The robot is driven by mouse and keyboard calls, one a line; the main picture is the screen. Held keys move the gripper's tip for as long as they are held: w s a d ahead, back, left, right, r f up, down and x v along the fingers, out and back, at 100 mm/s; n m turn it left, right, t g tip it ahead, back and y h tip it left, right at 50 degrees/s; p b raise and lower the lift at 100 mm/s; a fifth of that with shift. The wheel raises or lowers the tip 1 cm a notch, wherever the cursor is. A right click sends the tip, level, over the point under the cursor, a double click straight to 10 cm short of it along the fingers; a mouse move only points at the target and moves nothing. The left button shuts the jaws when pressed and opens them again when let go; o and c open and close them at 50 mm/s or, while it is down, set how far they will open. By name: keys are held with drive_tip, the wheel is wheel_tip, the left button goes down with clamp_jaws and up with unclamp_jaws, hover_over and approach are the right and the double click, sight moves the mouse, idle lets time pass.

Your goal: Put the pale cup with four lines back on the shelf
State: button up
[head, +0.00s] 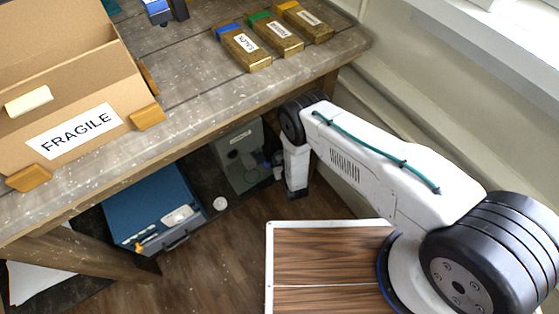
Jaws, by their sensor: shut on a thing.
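My arm reaches under the wooden table, and its wrist hangs near the table's right leg. My gripper (275,168) shows only as a small dark shape left of the wrist, partly hidden by it. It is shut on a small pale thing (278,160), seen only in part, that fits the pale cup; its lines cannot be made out. The low shelf under the table has a dark surface (205,182). A small white round thing (220,203) lies on it, left of my gripper.
A grey-green box (240,150) stands on the low shelf close left of my gripper. A blue case (150,205) is farther left. The table's front edge (200,120) overhangs the shelf. On top are a FRAGILE carton (85,90) and labelled blocks (275,32).

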sight(279, 158)
wheel_tip(279, 158, down, 3)
drive_tip(key=shift+w+a+f, duration=0.1)
drive_tip(key=shift+w+a, duration=0.05)
drive_tip(key=shift+w+f, duration=0.15)
drive_tip(key=shift+w, duration=0.05)
drive_tip(key=shift+a+f, duration=0.1)
drive_tip(key=o, duration=1.1)
drive_tip(key=shift+c, duration=0.2)
drive_tip(key=v, duration=1.2)
